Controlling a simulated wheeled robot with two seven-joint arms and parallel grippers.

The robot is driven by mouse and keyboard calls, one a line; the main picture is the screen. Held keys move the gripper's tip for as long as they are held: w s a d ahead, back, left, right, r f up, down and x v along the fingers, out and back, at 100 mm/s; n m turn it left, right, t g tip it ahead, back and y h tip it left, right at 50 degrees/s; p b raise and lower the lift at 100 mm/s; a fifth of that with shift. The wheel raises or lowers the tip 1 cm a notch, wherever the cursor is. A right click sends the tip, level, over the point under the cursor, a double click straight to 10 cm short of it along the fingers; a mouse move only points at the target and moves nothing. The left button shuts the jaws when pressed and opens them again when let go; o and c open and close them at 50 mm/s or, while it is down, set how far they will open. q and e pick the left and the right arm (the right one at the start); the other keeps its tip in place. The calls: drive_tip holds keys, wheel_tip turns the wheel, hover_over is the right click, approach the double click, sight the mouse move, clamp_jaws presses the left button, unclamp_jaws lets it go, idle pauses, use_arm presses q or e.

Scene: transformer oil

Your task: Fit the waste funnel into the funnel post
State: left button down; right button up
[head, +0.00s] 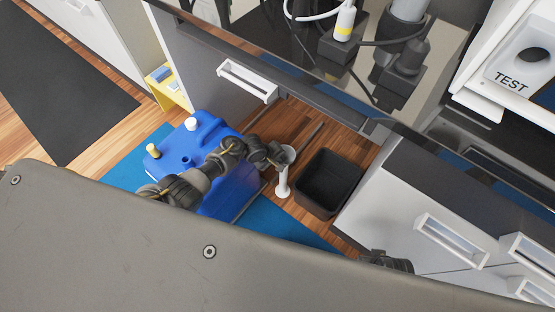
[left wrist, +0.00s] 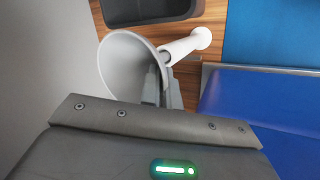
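The white waste funnel (left wrist: 124,62) shows its wide mouth in the left wrist view. In the head view the funnel (head: 289,154) sits at the top of the white funnel post (head: 283,181), which stands upright on a round foot. The post (left wrist: 186,46) also runs behind the funnel's edge in the left wrist view. My left gripper (head: 274,154) reaches over the blue tank, its fingers (left wrist: 168,92) closed at the funnel's side wall. The funnel's lower end is hidden, so I cannot tell whether it is inside the post. My right gripper is not clearly visible.
A blue tank (head: 221,191) with a white cap and a yellowish cap stands left of the post on a blue mat (head: 297,232). A black bin (head: 328,183) is close right of the post. Drawers with white handles (head: 247,82) stand behind. A dark counter edge crosses above.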

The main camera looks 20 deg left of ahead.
use_arm(q)
drive_tip(key=shift+f+b, duration=0.8)
drive_tip(key=shift+f, duration=0.3)
drive_tip(key=c, duration=1.6)
unclamp_jaws()
drive_tip(key=shift+o, duration=0.2)
drive_tip(key=shift+r, duration=0.1)
drive_tip(key=p+v, duration=0.8)
drive_tip(key=shift+p, duration=0.35)
